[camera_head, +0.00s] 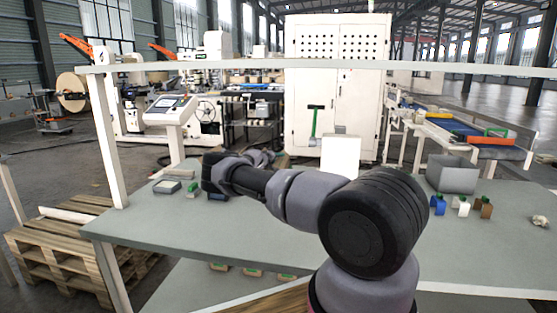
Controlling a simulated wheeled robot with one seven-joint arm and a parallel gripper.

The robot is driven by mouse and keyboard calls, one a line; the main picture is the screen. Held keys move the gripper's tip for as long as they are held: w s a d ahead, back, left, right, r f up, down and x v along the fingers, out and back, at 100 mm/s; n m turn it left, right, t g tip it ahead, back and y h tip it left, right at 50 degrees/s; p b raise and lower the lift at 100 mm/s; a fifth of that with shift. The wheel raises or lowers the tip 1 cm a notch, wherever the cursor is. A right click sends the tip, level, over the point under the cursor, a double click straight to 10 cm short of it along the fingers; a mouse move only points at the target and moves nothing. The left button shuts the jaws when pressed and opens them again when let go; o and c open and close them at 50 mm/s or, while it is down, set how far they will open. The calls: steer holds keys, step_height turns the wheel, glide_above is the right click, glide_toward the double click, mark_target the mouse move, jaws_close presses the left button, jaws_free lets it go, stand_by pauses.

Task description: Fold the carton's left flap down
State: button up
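My arm reaches across the grey table and bends back at its elbow. Its far end, with my gripper (264,158), shows only as a small dark shape behind the forearm, and I cannot tell whether its fingers are open or shut. A small brown patch (282,161) just right of it may be part of the carton. Most of it is hidden behind my arm, and no left flap can be made out. A white upright panel (341,157) stands right of that patch; I cannot tell whether it belongs to the carton.
The grey table (150,222) has free room at its left front. A grey box (452,174) stands at the right, with blue (438,205), white (461,206) and brown (483,207) items before it. A crumpled scrap (540,221) lies far right. A flat device (167,187) lies left.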

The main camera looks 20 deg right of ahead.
jaws_close()
stand_by(1.4)
